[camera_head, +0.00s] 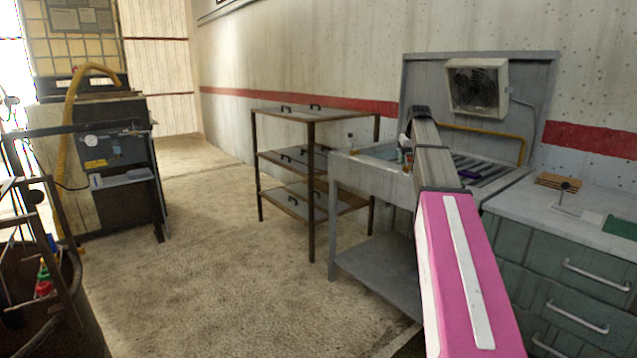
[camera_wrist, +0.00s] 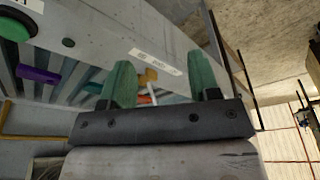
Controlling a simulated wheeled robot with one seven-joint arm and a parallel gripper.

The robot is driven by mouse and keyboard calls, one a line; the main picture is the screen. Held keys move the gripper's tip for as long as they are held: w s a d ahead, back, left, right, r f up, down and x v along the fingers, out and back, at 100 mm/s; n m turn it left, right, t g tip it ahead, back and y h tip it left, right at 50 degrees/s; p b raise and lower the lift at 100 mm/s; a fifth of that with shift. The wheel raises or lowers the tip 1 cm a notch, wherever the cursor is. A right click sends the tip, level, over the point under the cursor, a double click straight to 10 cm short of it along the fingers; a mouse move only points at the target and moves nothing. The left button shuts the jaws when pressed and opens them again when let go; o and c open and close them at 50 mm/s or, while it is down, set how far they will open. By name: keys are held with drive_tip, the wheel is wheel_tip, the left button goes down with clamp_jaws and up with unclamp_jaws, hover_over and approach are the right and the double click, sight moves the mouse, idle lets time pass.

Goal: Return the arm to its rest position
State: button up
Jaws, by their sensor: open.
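My arm, pink and grey, reaches forward over the grey metal bench (camera_head: 352,172) in the head view. My gripper's fingers cannot be made out there. In the wrist view my gripper (camera_wrist: 161,68) shows two green fingers, spread apart with nothing held between them. Behind the fingers is the bench's pale front edge with a white label (camera_wrist: 152,61). A small yellow-orange thing (camera_wrist: 148,76) shows between the fingers, beyond them. A purple thing (camera_wrist: 39,75) lies on the bench's slats to the left; it also shows in the head view (camera_head: 468,174).
A rack with three shelves (camera_head: 312,116) stands left of the bench. A fan (camera_head: 477,88) is on the bench's back panel. A drawer cabinet (camera_head: 560,288) stands at right, with a green mat (camera_head: 620,226) on top. Floor at left centre is clear.

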drive_tip(key=s+a+f+g, duration=0.1)
drive_tip(key=s+a+f, duration=0.25)
drive_tip(key=f, duration=0.45)
drive_tip(key=s+a+f, duration=0.2)
drive_tip(key=s+f, duration=0.2)
drive_tip(key=f, duration=0.5)
drive_tip(key=s+a+f+g, duration=0.1)
drive_tip(key=s+a+f, duration=0.4)
drive_tip(key=s+f, duration=0.7)
drive_tip(key=s+a+f+g, duration=0.1)
drive_tip(key=s+a+f, duration=0.4)
drive_tip(key=s+f, duration=0.7)
drive_tip(key=s, duration=0.3)
drive_tip(key=shift+f, duration=0.4)
drive_tip(key=shift+a, duration=0.1)
